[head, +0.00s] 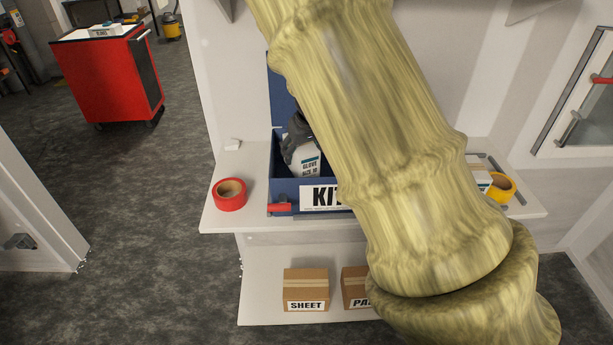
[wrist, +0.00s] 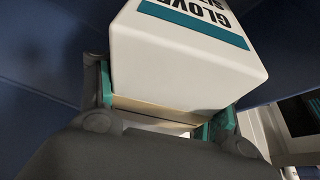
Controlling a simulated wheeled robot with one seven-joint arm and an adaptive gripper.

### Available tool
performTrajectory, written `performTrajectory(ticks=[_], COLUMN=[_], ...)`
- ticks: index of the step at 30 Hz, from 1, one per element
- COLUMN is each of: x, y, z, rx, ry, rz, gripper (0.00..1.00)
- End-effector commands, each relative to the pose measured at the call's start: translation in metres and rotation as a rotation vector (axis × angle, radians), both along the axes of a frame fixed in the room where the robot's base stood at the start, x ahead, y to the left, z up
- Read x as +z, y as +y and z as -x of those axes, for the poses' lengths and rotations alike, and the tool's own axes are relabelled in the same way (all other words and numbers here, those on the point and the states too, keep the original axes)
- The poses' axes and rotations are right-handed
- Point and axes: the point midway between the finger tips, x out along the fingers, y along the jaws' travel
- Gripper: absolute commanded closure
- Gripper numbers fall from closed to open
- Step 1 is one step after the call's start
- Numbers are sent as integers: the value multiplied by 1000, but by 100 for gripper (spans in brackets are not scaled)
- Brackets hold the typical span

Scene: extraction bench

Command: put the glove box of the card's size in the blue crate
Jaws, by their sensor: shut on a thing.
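A white glove box (head: 307,165) with a teal stripe and the word GLOVE is in the blue crate (head: 284,192), inside its walls and a little tilted. Its second label line looks like a size ending in 10, but is small. My gripper (head: 297,136) is shut on this box from above. In the wrist view the glove box (wrist: 185,60) sits between the teal finger pads of my gripper (wrist: 160,118), with dark blue crate walls around it. I cannot tell whether the box touches the crate floor. My arm hides the crate's right part. I cannot make out the card.
A red tape roll (head: 229,194) stands left of the crate, a yellow one (head: 500,188) at the right. A white box (head: 480,178) is partly hidden behind my arm. Cartons, one marked SHEET (head: 306,290), stand on the lower shelf. A red cart (head: 105,75) stands back left.

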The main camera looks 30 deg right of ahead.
Motion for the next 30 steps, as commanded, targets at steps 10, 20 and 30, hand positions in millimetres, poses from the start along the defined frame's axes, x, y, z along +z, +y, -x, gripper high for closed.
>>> performTrajectory(ticks=[10, 20, 30], x=[-37, -71, -72], y=[-1, 0, 0], z=[0, 0, 0], rx=[0, 1, 0], ry=[0, 0, 1], rz=[0, 0, 0], gripper=[70, 70, 31])
